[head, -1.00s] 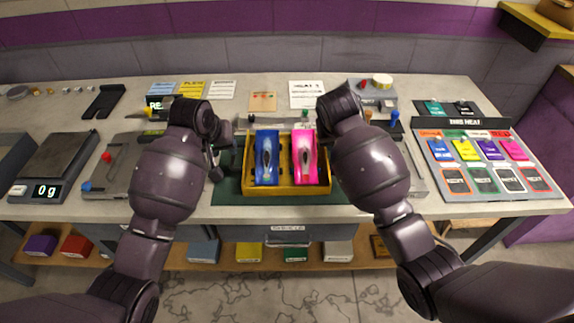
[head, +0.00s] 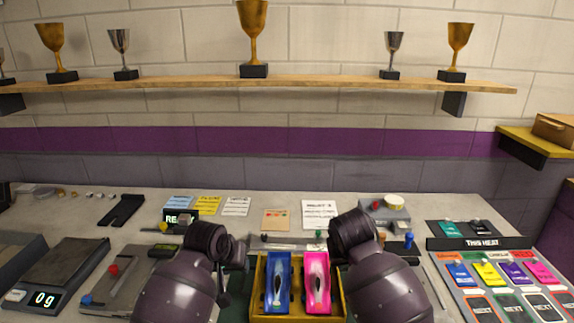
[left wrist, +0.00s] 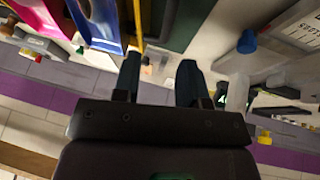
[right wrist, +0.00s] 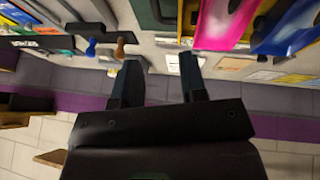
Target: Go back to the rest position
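My left gripper (left wrist: 158,82) is open and empty in the left wrist view, its two dark fingers apart. My right gripper (right wrist: 160,82) is also open and empty in the right wrist view. In the head view both my arms rise from the bottom edge on either side of a yellow tray (head: 298,318), and their gripper fingers are hardly visible there. A blue car (head: 277,285) and a pink car (head: 317,283) lie side by side in the tray. Neither gripper touches them.
A scale (head: 62,270) reading 0 g stands at left. A board with coloured cards (head: 500,272) lies at right. Paper notes (head: 237,207) and a small grey device (head: 384,211) sit at the back of the table. A wall shelf (head: 290,84) carries several trophies.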

